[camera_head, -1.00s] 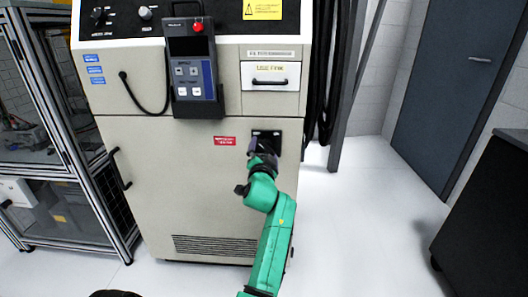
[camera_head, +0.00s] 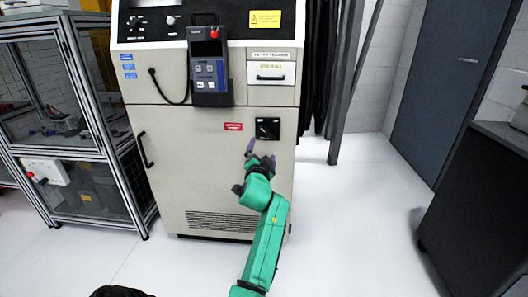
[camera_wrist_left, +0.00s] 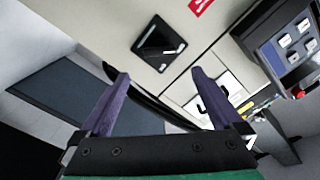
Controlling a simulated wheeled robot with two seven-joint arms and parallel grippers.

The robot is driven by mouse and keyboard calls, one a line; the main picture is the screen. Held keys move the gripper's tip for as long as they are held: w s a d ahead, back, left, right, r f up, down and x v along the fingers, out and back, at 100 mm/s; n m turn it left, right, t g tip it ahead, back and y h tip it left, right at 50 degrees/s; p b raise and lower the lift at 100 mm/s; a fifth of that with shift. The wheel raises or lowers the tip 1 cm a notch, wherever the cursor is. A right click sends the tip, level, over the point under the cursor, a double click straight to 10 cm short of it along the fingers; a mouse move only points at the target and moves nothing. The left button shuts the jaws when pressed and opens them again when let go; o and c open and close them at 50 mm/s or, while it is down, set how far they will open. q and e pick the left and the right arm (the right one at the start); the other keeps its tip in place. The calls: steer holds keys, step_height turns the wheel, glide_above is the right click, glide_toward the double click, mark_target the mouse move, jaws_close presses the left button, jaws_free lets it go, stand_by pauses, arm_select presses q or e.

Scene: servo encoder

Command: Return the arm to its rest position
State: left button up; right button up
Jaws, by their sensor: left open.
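My left arm (camera_head: 266,240) is green and reaches up from the bottom of the head view. Its left gripper (camera_head: 260,154) is just below a black square panel (camera_head: 267,128) on the beige cabinet (camera_head: 200,150). In the left wrist view the two purple fingers of the gripper (camera_wrist_left: 160,76) are spread apart with nothing between them. The black panel also shows there (camera_wrist_left: 160,43), beyond the fingertips and apart from them. My right gripper is not in view.
A teach pendant (camera_head: 208,70) hangs on the cabinet front, with a drawer (camera_head: 271,73) beside it. A metal-framed enclosure (camera_head: 75,120) stands at left. A dark cabinet (camera_head: 480,200) stands at right. White floor (camera_head: 350,230) is open right of the arm.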

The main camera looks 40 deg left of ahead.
arm_select(q)
steer(key=shift+s+f, duration=0.15)
steer(key=shift+f, duration=0.1)
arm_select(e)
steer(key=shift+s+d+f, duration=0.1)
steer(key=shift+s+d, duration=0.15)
arm_select(q)
steer(key=shift+d, duration=0.1)
